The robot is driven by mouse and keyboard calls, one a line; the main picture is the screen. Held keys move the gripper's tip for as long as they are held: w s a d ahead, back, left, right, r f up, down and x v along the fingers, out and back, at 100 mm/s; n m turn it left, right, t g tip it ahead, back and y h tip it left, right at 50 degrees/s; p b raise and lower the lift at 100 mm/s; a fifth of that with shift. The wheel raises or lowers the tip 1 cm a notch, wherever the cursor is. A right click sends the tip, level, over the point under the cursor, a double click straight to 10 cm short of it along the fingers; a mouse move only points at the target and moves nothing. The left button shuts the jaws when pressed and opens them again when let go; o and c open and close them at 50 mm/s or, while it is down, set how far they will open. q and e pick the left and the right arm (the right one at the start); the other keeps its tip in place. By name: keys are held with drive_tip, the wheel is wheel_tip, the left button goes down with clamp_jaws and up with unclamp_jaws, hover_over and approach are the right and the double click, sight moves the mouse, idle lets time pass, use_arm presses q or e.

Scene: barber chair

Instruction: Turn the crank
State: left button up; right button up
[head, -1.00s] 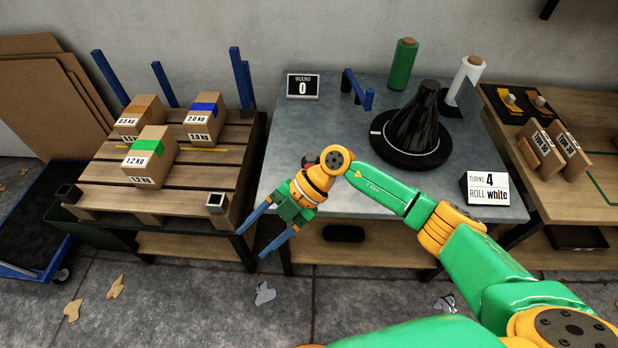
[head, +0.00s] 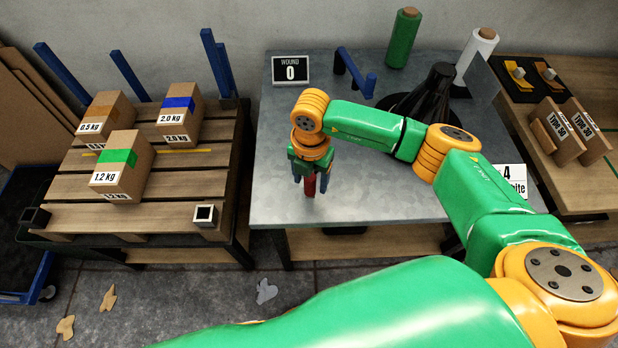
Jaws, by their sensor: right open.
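My right gripper (head: 311,184) points down over the front left of the grey metal table (head: 400,210). It is open. A small red part (head: 310,186) shows between or just behind its fingers; I cannot tell whether it is the crank's grip or whether they touch. No crank shows clearly. A black cone-shaped wrapped load (head: 435,85) stands on a black round base at the back right, partly hidden by my right arm. A counter sign (head: 291,70) reads WOUND 0. A white roll (head: 475,55) and a green roll (head: 403,38) stand behind. My left gripper is out of view.
A blue bracket (head: 357,75) stands at the table's back. A pallet (head: 130,218) with labelled boxes is at left; a wooden bench (head: 575,190) is at right. The table's front middle is bare.

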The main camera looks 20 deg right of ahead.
wheel_tip(320, 180, down, 2)
drive_tip(key=shift+w+f, duration=0.15)
drive_tip(key=shift+f, duration=0.1)
clamp_jaws()
drive_tip(key=shift+r, duration=0.1)
idle(1.2)
